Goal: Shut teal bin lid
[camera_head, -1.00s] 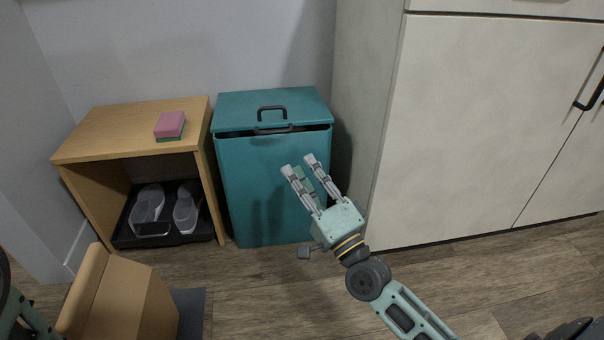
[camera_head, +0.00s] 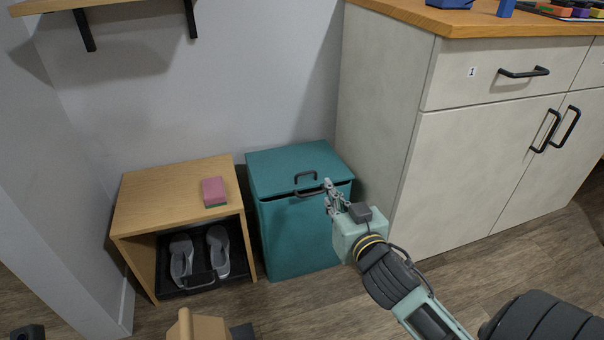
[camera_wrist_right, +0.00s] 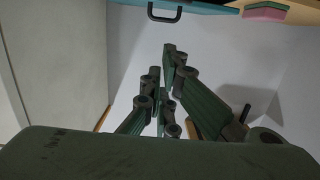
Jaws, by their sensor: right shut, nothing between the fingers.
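The teal bin (camera_head: 295,240) stands on the floor between the wooden shelf and the white cabinet. Its teal lid (camera_head: 290,160) lies nearly level, with a thin dark gap under its front edge. A dark handle (camera_head: 305,178) sits at the lid's front; it also shows at the top of the right wrist view (camera_wrist_right: 165,14). My right gripper (camera_head: 328,190) is shut and empty, at the bin's front right by the lid's edge; I cannot tell whether it touches. Its fingers fill the middle of the right wrist view (camera_wrist_right: 168,85). My left gripper is not in view.
A wooden shelf (camera_head: 150,205) with a pink and green sponge (camera_head: 214,190) on top stands left of the bin, shoes on a black tray inside. The white cabinet (camera_head: 385,130) stands close on the right. A tan box (camera_head: 195,325) is at the bottom edge.

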